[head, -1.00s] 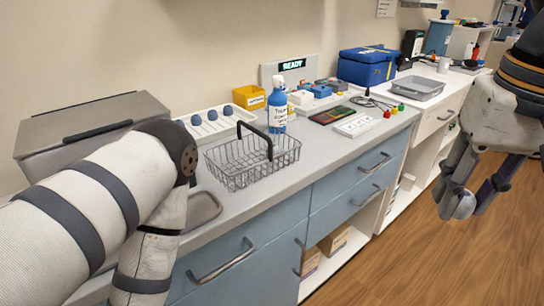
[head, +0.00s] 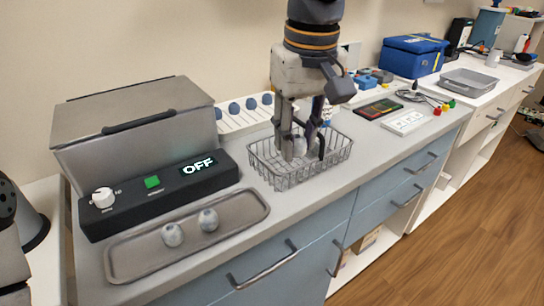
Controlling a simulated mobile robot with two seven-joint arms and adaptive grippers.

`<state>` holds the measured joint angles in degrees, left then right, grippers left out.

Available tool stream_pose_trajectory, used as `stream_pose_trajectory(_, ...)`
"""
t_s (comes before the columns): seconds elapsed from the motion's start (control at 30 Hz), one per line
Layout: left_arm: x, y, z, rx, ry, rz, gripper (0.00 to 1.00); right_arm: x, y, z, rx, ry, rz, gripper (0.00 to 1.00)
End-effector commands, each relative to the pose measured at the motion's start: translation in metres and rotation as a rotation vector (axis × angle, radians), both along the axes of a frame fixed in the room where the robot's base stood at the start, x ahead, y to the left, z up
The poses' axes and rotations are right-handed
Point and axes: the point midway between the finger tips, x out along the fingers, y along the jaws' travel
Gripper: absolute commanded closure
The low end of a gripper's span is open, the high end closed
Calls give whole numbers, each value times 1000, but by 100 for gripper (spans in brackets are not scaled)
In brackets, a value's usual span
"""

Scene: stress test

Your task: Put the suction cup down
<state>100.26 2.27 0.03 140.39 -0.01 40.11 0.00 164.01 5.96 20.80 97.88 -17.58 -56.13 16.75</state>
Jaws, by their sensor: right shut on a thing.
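My right gripper (head: 301,143) comes down from above into the wire basket (head: 266,166) on the counter. It is shut on a pale grey suction cup (head: 299,147), which is partly hidden by the fingers. The cup is low inside the basket; I cannot tell whether it touches the basket's floor. Two similar grey cups (head: 173,235) (head: 208,219) lie apart on a metal tray (head: 130,268) at the front left. My left gripper is not in view; only parts of my left arm show at the left edge.
A grey lidded machine (head: 140,125) with a black control panel (head: 160,192) reading OFF stands behind the tray. A white rack (head: 229,122) with several blue-topped pieces is behind the basket. A white block (head: 405,123) lies to the right. The counter's front strip is clear.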

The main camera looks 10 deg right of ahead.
Motion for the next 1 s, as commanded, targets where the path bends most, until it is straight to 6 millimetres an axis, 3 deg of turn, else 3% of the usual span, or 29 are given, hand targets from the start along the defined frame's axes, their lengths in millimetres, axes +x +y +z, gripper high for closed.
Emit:
stream_pose_trajectory(0.13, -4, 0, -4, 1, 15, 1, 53, 50, 0, -28, 5, 10, 0, 87)
stream_pose_trajectory(0.3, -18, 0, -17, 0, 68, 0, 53, 83, -1, -69, 3, 18, 0, 87)
stream_pose_trajectory(0.5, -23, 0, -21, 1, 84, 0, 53, 98, -1, -83, 4, 9, 0, 87)
stream_pose_trajectory(0.7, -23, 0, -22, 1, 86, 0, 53, 102, -1, -114, 2, 5, 1, 87)
stream_pose_trajectory(1.0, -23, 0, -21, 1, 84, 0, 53, 102, -1, -116, 3, 2, 0, 87)
